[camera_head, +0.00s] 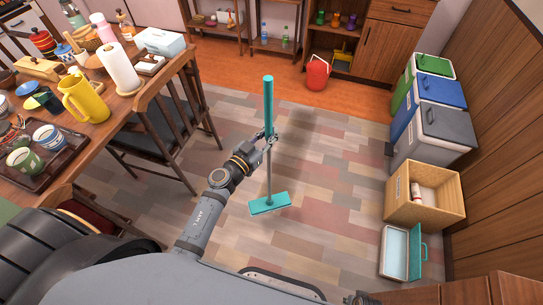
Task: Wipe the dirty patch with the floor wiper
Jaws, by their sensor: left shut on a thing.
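The floor wiper has a teal handle (268,105), a thin grey pole and a flat teal head (269,203). My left gripper (270,138) is shut on the pole just below the teal handle. The wiper stands nearly upright, its head low at the floor in front of me; I cannot tell whether it touches. A darker, smudged dirty patch (318,150) shows on the patchwork floor, to the right of the pole and beyond the head. A small dark part at the bottom edge may be my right gripper (361,298); its fingers are not clear.
A cluttered dining table (105,130) and wooden chairs (165,125) stand at left. Bins (432,135), a wooden box (424,192) and a teal-and-white container (395,252) line the right. A red bucket (317,72) stands at the back. The middle floor is open.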

